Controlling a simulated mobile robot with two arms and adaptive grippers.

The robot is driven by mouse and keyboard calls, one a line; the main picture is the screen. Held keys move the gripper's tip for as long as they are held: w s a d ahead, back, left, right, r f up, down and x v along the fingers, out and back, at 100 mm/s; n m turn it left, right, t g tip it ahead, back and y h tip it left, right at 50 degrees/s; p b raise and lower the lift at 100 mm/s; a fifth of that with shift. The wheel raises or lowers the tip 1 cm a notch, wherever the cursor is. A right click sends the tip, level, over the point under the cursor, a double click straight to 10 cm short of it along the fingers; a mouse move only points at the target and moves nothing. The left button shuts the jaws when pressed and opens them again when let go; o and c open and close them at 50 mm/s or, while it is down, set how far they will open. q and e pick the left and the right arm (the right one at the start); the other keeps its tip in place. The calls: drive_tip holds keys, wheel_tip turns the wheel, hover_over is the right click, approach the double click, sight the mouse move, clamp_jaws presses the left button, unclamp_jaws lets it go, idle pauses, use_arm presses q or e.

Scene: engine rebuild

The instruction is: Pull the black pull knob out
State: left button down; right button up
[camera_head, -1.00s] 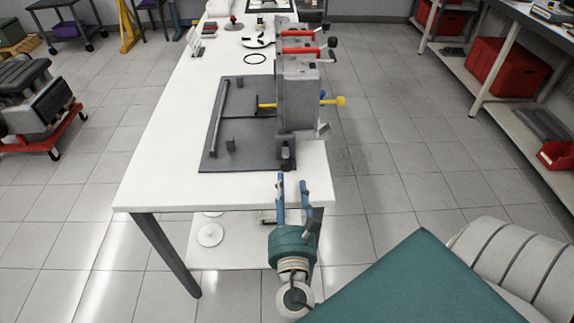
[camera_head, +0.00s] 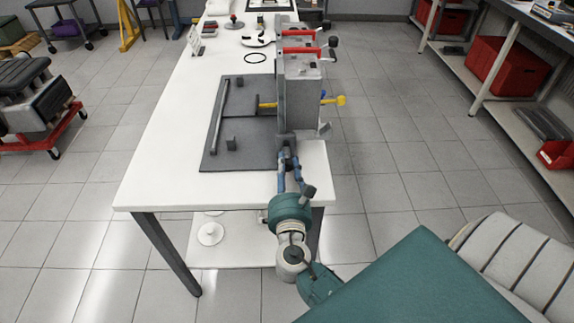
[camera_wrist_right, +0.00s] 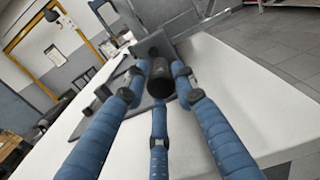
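The black pull knob is a dark cylinder on the near end of the grey upright fixture (camera_head: 300,105), at the table's near right corner. It shows in the right wrist view (camera_wrist_right: 160,76), between my blue fingers. My right gripper (camera_head: 288,158) reaches it from the near side, and in the wrist view its fingertips (camera_wrist_right: 161,80) press in on the knob from both sides, with a third finger below. In the head view the fingers largely hide the knob. My left gripper is in neither view.
The white table (camera_head: 160,165) carries a dark grey plate (camera_head: 235,150) beside the fixture. A yellow rod (camera_head: 340,100) sticks out of the fixture's right side, and red handles (camera_head: 301,33) sit at its top. The floor to the right is clear up to a shelf bench (camera_head: 500,75).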

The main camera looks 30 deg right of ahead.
drive_tip(key=shift+r, duration=0.15)
clamp_jaws()
drive_tip(key=shift+v, duration=0.85)
drive_tip(key=o, duration=0.8)
unclamp_jaws()
drive_tip(key=shift+r, duration=0.1)
drive_tip(key=shift+s+a, duration=0.1)
drive_tip(key=shift+s, duration=0.1)
drive_tip(key=v, duration=1.2)
drive_tip(key=shift+a, duration=0.1)
